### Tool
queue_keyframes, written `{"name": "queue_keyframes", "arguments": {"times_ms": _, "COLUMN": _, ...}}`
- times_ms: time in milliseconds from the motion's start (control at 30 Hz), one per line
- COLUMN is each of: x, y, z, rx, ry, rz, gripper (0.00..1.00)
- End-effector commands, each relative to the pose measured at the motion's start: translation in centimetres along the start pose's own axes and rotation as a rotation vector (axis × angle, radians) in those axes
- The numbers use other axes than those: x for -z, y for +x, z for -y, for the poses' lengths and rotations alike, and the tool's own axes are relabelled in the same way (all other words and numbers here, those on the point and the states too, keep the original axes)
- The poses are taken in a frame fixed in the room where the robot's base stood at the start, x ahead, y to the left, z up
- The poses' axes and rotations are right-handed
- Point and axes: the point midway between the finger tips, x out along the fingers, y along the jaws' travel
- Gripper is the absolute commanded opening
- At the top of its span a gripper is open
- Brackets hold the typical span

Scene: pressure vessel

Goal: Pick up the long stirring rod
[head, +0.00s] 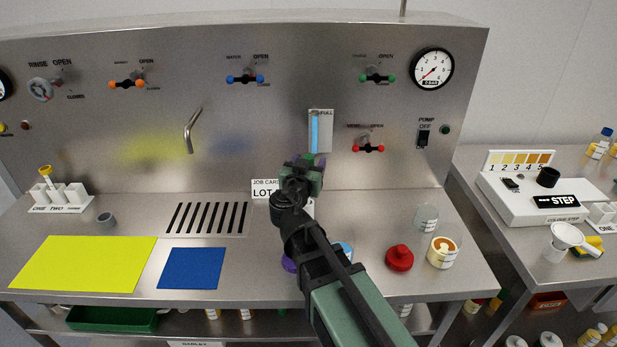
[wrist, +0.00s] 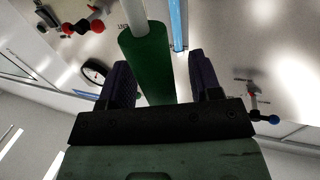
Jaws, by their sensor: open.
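The stirring rod appears in the wrist view as a thick green handle (wrist: 148,62) with a pale thin shaft (wrist: 136,14) running out of the top of the picture. My gripper (wrist: 160,66) is open, with one purple finger on each side of the handle in this view. I cannot tell whether the handle is fully between the fingers or beyond them; its near end is hidden behind the black gripper bar. In the head view my gripper (head: 308,162) is in front of the steel panel, and I cannot make out the rod behind my arm.
A blue level tube (head: 314,132) and red-knobbed valve (head: 368,148) are on the panel near my gripper. A glass beaker (head: 426,218), a red object (head: 399,258) and a jar (head: 443,252) stand right of my arm. Yellow (head: 84,264) and blue (head: 192,268) mats lie left.

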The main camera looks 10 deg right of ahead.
Motion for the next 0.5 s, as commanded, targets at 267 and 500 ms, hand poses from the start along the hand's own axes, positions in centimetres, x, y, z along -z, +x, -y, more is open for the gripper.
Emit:
{"name": "queue_keyframes", "arguments": {"times_ms": 267, "x": 0.00, "y": 1.03, "z": -0.02, "rx": 0.000, "ry": 0.000, "rz": 0.000, "gripper": 0.58}}
{"name": "queue_keyframes", "arguments": {"times_ms": 500, "x": 0.00, "y": 1.02, "z": -0.02, "rx": 0.000, "ry": 0.000, "rz": 0.000, "gripper": 0.21}}
